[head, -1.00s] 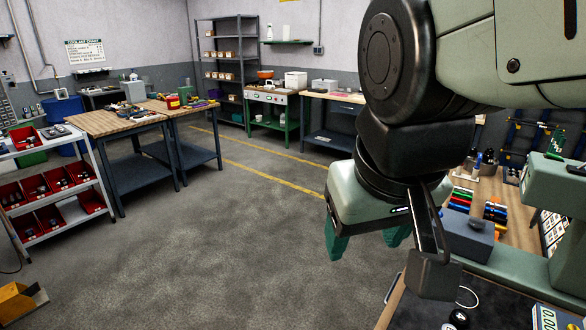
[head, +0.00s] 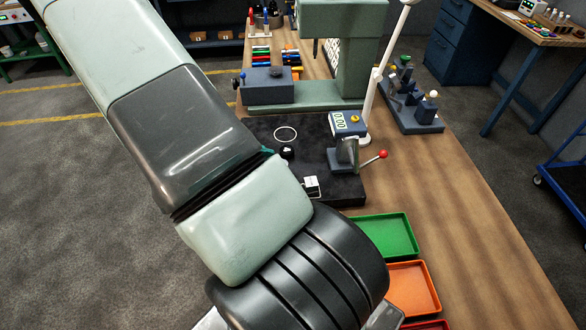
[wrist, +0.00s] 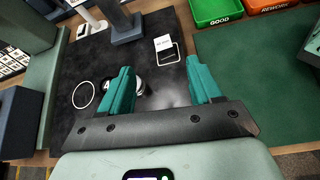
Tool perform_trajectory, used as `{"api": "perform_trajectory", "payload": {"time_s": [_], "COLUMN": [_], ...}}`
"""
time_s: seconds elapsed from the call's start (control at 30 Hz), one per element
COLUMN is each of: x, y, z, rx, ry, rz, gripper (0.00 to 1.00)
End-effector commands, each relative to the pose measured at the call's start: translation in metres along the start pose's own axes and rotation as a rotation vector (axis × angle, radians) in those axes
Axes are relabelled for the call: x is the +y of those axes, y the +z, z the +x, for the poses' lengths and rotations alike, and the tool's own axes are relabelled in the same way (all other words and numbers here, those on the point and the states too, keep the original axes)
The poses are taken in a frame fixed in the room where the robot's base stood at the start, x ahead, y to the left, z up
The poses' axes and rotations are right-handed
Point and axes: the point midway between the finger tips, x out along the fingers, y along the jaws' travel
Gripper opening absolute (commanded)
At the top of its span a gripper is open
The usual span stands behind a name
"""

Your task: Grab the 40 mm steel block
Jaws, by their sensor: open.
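A small bright block with dark marks on its face (wrist: 163,43) stands on a black plate, and it is likely the steel block; I cannot read its marks. A thin white square outline lies around its right and lower sides. In the head view the same block (head: 311,184) sits near the plate's front edge. My gripper (wrist: 160,80) is open, its two teal fingers apart, with nothing seen held between them. In the wrist view the block shows beyond the fingertips, between their directions. In the head view my arm hides most of the gripper.
The black plate (wrist: 77,60) also carries a white ring (wrist: 83,95), a dark shiny round thing (wrist: 138,87) partly behind the left finger, and a gauge stand (head: 347,152) with a red-knobbed lever (head: 383,154). A green bin (head: 385,236) and an orange bin (head: 412,289) stand nearby.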

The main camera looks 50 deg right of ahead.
Motion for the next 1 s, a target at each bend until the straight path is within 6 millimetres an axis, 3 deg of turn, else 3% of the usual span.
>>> {"api": "perform_trajectory", "payload": {"time_s": [0.1, 0.3, 0.6, 0.83, 1.0], "x": [-0.003, -0.005, -0.003, -0.004, -0.005], "y": [-0.017, -0.025, -0.019, -0.016, -0.010], "z": [0.033, 0.056, 0.099, 0.117, 0.143], "rx": [-0.086, -0.139, -0.141, -0.140, -0.141], "ry": [0.018, 0.034, 0.033, 0.032, 0.031], "rz": [-0.096, -0.160, -0.162, -0.162, -0.162], "gripper": [0.64, 0.64, 0.64, 0.64, 0.64]}}
